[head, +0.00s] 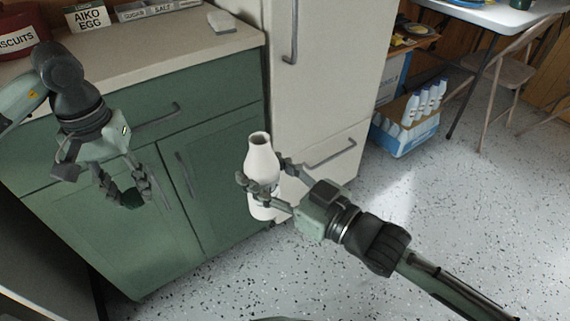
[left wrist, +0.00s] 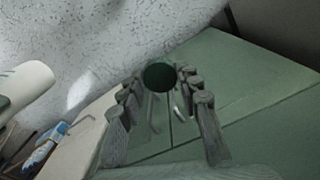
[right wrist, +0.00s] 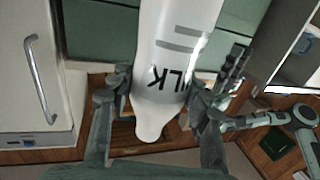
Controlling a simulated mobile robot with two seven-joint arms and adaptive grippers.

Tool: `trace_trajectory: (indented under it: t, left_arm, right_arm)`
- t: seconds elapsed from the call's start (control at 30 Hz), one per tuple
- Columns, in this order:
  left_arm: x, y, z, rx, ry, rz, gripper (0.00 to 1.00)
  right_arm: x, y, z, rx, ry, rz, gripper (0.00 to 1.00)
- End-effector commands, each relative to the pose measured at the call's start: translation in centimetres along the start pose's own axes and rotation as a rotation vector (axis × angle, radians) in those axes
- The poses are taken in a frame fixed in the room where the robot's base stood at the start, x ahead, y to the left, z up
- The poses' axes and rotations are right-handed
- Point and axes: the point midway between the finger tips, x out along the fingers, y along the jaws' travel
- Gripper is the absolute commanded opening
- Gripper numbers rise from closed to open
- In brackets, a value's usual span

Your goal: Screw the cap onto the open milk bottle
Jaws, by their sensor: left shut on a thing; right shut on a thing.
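The white milk bottle (head: 262,163) has a narrow neck with an open, uncapped mouth. My right gripper (head: 264,193) is shut on its body and holds it nearly upright in the air, in front of the cabinet and fridge. In the right wrist view the bottle (right wrist: 176,65) shows the letters "MILK" between the fingers. My left gripper (head: 133,195) is shut on a dark green cap (left wrist: 159,77), which sits between its fingertips. In the head view the cap (head: 132,200) is lower than the bottle mouth and well to its left, apart from it.
A green cabinet (head: 215,150) with a pale worktop (head: 160,50) stands behind both grippers. The cream fridge (head: 325,70) is beside it. A blue box (head: 405,138) of white bottles sits on the speckled floor, near a folding chair (head: 500,75).

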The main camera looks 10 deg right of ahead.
Motion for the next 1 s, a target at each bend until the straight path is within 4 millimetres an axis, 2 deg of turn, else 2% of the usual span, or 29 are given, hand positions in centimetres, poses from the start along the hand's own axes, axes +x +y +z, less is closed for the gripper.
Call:
trace_trajectory:
  t: [0.47, 0.57, 0.67, 0.77, 1.0]
  left_arm:
    - [0.0, 0.1, 0.0, 0.0, 0.0, 0.0, 0.25]
    - [-0.4, 0.7, -0.2, -0.004, 0.002, 0.001, 0.25]
    - [-1.5, 2.3, -0.7, -0.018, 0.005, 0.001, 0.25]
    - [-3.3, 5.0, -1.2, -0.042, 0.009, 0.0, 0.25]
    - [-9.0, 12.7, -1.4, -0.125, 0.011, -0.006, 0.25]
  right_arm:
    - [0.3, -0.6, 0.0, 0.001, -0.003, -0.037, 0.0]
    - [0.3, -0.6, 0.0, 0.001, -0.002, -0.037, 0.0]
    - [0.3, -0.6, 0.0, 0.001, -0.001, -0.037, 0.0]
    - [0.3, -0.6, -0.1, 0.0, 0.0, -0.037, 0.0]
    - [0.3, -0.6, -0.1, 0.0, 0.0, -0.037, 0.0]
